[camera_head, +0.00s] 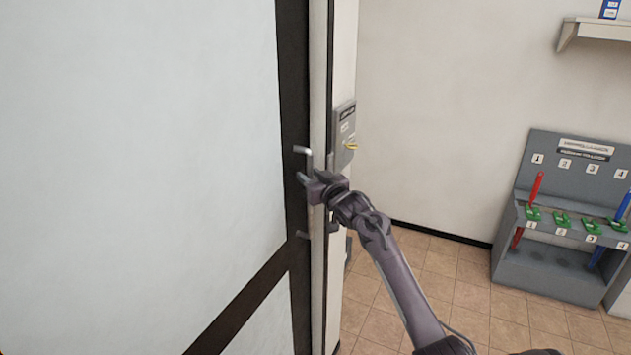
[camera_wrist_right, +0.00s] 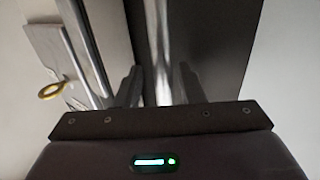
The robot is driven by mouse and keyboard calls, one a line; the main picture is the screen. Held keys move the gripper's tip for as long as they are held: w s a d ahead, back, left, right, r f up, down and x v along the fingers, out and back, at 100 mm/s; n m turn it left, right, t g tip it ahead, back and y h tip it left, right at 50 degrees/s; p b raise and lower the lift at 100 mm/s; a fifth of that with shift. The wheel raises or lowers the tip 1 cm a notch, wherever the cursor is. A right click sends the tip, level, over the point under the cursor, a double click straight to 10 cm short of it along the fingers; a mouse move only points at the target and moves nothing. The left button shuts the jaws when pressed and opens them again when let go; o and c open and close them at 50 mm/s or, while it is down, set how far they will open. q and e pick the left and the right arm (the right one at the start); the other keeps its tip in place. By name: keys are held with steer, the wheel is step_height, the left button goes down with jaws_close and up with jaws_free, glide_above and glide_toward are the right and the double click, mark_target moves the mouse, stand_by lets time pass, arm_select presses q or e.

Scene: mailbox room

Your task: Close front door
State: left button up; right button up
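The front door (camera_head: 140,130) fills the left of the head view, with pale panels in a dark frame (camera_head: 295,90). A silver bar handle (camera_head: 303,150) stands out from the dark frame near its right edge. My right gripper (camera_head: 306,182) is at the handle's height, right by it. In the right wrist view the fingers of my right gripper (camera_wrist_right: 160,88) are apart, and the silver handle (camera_wrist_right: 158,40) runs between them. Contact between fingers and bar cannot be made out. My left gripper is out of view.
A pale post (camera_head: 343,60) stands right of the door edge, with a grey box (camera_head: 344,135) bearing a yellow piece. A grey rack (camera_head: 545,265) with red, blue and green items stands at the right wall. Tiled floor (camera_head: 440,265) between is clear.

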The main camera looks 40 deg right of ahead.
steer(key=s+a+b, duration=0.1)
steer(key=s+b, duration=0.1)
steer(key=s, duration=0.5)
steer(key=shift+s+a, duration=0.15)
steer(key=shift+s, duration=0.05)
steer(key=shift+f, duration=0.1)
